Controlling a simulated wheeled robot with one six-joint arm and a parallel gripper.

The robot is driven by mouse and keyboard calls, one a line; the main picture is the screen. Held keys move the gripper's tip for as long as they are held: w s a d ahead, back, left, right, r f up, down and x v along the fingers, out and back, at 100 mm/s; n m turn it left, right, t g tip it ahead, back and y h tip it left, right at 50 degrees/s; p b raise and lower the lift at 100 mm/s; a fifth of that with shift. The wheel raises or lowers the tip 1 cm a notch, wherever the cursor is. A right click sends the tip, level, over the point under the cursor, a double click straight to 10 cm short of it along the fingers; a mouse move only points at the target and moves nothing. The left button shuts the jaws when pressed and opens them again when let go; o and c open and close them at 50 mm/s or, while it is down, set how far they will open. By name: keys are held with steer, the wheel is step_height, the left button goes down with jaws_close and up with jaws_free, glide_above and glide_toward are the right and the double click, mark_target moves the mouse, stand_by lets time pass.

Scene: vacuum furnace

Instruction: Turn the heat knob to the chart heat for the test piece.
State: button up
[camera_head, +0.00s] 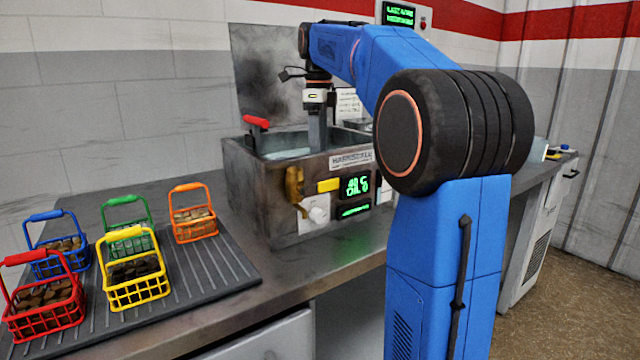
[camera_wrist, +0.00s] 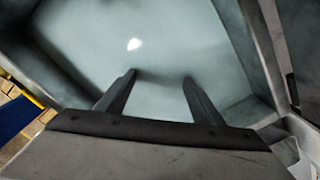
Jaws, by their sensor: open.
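A metal tank (camera_head: 262,205) with pale liquid stands on the bench. Its front has a white knob-like part (camera_head: 316,214), a brass lever or valve (camera_head: 293,188), a yellow plate (camera_head: 328,185) and a green-lit display that seems to read 40 C on top. I cannot tell whether the white part is the heat knob. A white paper sheet (camera_head: 348,103), possibly the chart, is behind the tank, its text unreadable. I cannot identify the test piece. My gripper (camera_head: 317,145) points down over the tank. In the wrist view my gripper (camera_wrist: 159,78) is open and empty above the liquid (camera_wrist: 150,45).
Several coloured wire baskets with dark or brown pieces stand on a ribbed mat (camera_head: 215,270) at left, the yellow basket (camera_head: 135,280) near its front. A red handle (camera_head: 256,122) rises at the tank's left rim. Bench in front of the tank is clear.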

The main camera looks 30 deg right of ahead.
steer(key=shift+w+d+f, duration=0.1)
steer(key=shift+d+f, duration=0.1)
steer(key=shift+f, duration=1.7)
steer(key=shift+w+d+f, duration=0.1)
steer(key=shift+d+f, duration=0.1)
steer(key=shift+f, duration=1.7)
steer(key=c, duration=1.5)
steer(key=shift+o, duration=0.2)
steer(key=shift+r, duration=0.1)
step_height(320, 180, up, 10)
